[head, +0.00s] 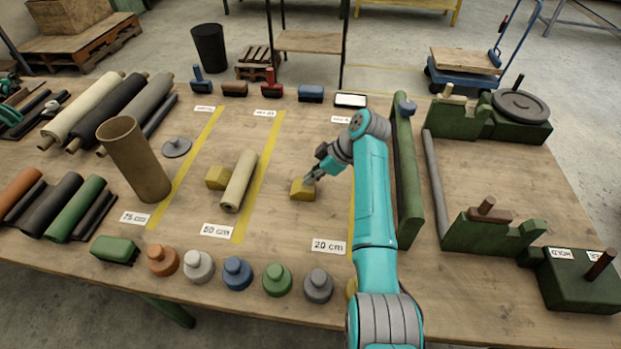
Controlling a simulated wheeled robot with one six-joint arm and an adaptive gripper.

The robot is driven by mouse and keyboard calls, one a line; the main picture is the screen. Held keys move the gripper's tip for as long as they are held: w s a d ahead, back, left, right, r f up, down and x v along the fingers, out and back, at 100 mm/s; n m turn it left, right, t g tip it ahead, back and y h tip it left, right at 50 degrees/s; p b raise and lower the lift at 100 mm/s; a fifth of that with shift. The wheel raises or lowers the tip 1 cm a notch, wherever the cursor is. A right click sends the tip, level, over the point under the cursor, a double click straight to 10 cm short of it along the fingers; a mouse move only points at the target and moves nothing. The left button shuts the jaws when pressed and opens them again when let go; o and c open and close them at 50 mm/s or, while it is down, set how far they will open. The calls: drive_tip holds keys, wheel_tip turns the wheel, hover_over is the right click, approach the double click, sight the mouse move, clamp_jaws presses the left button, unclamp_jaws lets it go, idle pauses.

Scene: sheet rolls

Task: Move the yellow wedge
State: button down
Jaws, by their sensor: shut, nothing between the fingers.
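A yellow wedge (302,190) lies on the wooden table right of the middle yellow line. My gripper (312,179) is shut at the wedge's upper right side, with nothing between its fingers. The picture is too small to tell whether the fingertips touch the wedge. A second yellow wedge (217,177) lies further left, beside a tan roll (239,181) that lies slanted on the table. I cannot tell whether that wedge and the roll touch.
A brown tube (134,160) stands upright at the left, near several lying rolls. Several coloured knobs (237,273) line the front edge. A green rail (407,170) stands right of my arm. Table space between the 50 cm and 20 cm labels (329,247) is mostly clear.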

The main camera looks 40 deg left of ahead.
drive_tip(key=v, duration=1.1)
drive_tip(key=shift+d, duration=0.15)
drive_tip(key=shift+f, duration=0.1)
